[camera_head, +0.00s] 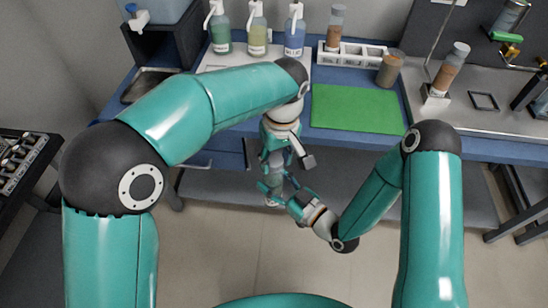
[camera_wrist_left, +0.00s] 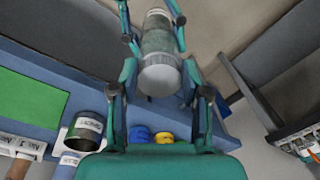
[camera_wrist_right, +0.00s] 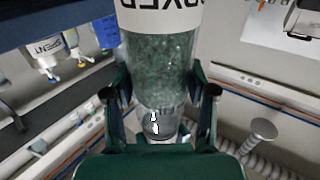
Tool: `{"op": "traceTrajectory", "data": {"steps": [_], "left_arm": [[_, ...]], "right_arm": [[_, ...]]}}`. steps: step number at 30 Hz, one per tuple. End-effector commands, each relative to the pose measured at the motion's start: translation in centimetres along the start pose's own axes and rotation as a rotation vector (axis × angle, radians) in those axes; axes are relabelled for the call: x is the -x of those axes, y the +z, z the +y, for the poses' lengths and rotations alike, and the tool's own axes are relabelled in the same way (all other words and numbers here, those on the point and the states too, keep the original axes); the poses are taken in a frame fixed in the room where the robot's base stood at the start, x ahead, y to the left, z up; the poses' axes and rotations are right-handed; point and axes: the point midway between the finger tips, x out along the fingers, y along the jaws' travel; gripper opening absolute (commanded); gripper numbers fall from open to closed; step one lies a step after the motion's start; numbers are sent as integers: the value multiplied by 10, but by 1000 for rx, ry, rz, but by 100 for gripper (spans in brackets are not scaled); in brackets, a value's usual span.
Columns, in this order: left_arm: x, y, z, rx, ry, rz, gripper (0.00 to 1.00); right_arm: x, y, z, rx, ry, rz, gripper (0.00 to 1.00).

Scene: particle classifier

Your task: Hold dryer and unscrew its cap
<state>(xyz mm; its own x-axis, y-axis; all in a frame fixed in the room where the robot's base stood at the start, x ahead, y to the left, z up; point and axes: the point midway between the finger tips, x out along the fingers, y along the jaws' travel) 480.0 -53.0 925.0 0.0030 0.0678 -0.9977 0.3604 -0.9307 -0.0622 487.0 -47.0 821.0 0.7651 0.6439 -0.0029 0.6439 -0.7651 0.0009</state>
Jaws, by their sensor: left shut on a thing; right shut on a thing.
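The dryer (camera_wrist_right: 160,75) is a clear cylinder of green granules with a white label of dark letters, partly cut off in the right wrist view. Its lower end there is a narrower clear-grey part between the fingers of my right gripper (camera_wrist_right: 160,92), which is shut on the dryer. In the left wrist view the dryer body (camera_wrist_left: 158,38) has a grey ribbed cap (camera_wrist_left: 160,76) at the end nearest the camera. My left gripper (camera_wrist_left: 152,18) is shut on the dryer, its fingers on both sides. In the head view both grippers meet in front of the bench, largely hiding the dryer.
A green mat (camera_head: 356,109) lies on the blue bench. Behind are pump bottles (camera_head: 257,32) and a white rack (camera_head: 352,54) with a brown-filled tube. A brown jar (camera_head: 390,69) stands beside the mat. Another brown-filled tube (camera_head: 451,68) stands right. Floor below the grippers is open.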

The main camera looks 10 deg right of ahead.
Motion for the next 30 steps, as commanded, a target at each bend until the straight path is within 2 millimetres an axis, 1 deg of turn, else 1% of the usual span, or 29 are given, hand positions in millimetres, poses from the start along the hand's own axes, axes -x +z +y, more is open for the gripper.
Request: {"op": "traceTrajectory", "data": {"steps": [1,3,9,13,15,30], "left_arm": [[-1,-3,1,111,3,3,4],[0,-3,3,274,1,-3,4],[0,-2,7,726,0,-22,4],[0,-2,9,926,-1,-31,4],[0,-2,10,982,-2,-35,4],[1,-1,10,973,-3,-34,4]], "right_arm": [[0,-2,-2,1,-6,8,0],[0,-2,-2,0,-6,8,0],[0,-2,-1,0,-5,7,0],[0,-2,-1,-1,-4,6,0],[0,-2,-1,-1,-4,6,0],[0,-1,0,-1,-1,3,0]]}}
